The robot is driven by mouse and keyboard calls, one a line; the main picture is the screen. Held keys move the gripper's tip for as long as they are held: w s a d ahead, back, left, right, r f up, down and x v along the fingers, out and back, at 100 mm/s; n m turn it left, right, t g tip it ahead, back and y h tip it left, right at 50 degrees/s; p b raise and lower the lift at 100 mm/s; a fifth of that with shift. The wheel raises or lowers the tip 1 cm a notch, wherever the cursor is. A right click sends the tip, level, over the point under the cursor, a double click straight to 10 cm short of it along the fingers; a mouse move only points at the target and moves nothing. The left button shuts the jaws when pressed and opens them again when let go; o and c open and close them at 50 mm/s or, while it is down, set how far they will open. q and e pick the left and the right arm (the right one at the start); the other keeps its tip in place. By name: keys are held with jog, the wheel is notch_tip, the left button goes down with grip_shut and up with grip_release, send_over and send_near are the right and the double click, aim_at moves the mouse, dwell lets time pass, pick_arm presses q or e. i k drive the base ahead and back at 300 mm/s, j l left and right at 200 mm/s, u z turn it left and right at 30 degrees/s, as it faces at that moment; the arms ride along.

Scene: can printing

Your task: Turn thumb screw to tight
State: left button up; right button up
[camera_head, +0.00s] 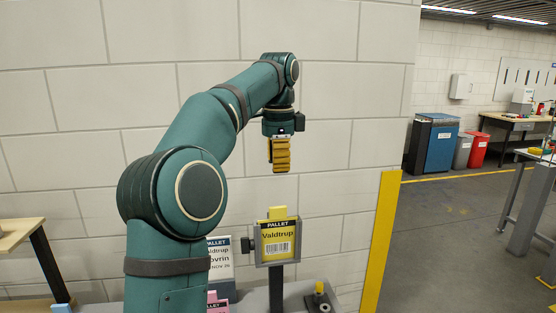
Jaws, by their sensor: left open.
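A grey sign holder (258,254) stands on a dark post at the lower middle and holds a yellow pallet card (278,242) reading "Valdtrup". A dark knob (246,245), which looks like the thumb screw, sticks out from the holder's left side. Its tightness cannot be told. My left gripper (280,168), with yellow fingers pointing down, is open and empty. It hangs in front of the wall, above the holder and apart from it. My right gripper is not in view.
A white sign (220,262) stands left of the holder, partly behind my left arm, with a pink item (216,302) below it. A small dark part (319,298) sits on the grey surface at right. A yellow post (382,240) edges the wall; open floor lies beyond.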

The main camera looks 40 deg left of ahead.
aim_at(248, 244)
jog(key=k+l, duration=0.8)
jog(key=l, duration=0.2)
